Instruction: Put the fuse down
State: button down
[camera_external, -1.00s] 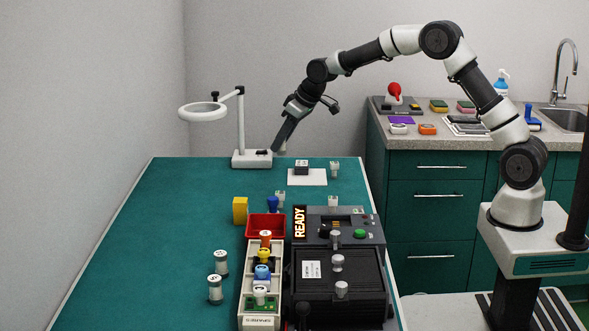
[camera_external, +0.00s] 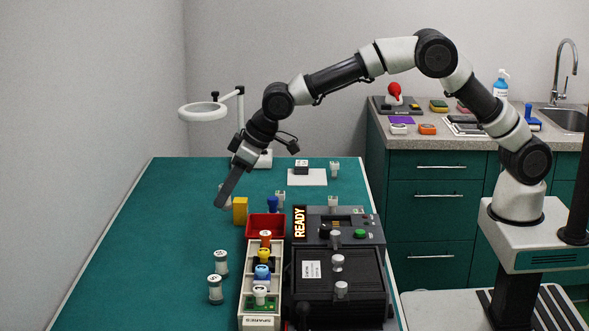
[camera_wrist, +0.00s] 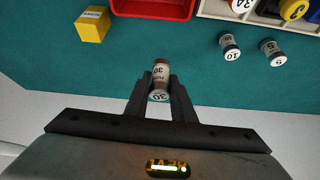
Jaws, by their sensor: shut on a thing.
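My gripper (camera_wrist: 160,90) is shut on a fuse (camera_wrist: 161,73), a small cylinder with a brown end and a pale label, seen between the fingers in the wrist view. In the external view my gripper (camera_external: 222,203) hangs over the left part of the green bench, left of the yellow block (camera_external: 240,210). The fuse is mostly hidden there behind the fingers. I cannot tell exactly how high it is above the bench. Two other fuses stand on the bench, a farther one (camera_external: 221,262) and a nearer one (camera_external: 215,289); they also show in the wrist view (camera_wrist: 229,45).
A magnifier lamp (camera_external: 204,111) stands at the back. The bench's left part (camera_external: 130,240) is clear.

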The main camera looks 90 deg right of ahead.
jog(key=shift+a+f, duration=0.1)
jog(key=shift+a, duration=0.4)
notch_tip(320, 180, down, 10)
jog(key=shift+a+r+b, duration=0.1)
jog(key=shift+r+b, duration=0.05)
jog(key=shift+b, duration=0.35)
jog(key=shift+f, duration=0.2)
jog(key=c, duration=1.5)
grip_release()
jog(key=shift+r, duration=0.1)
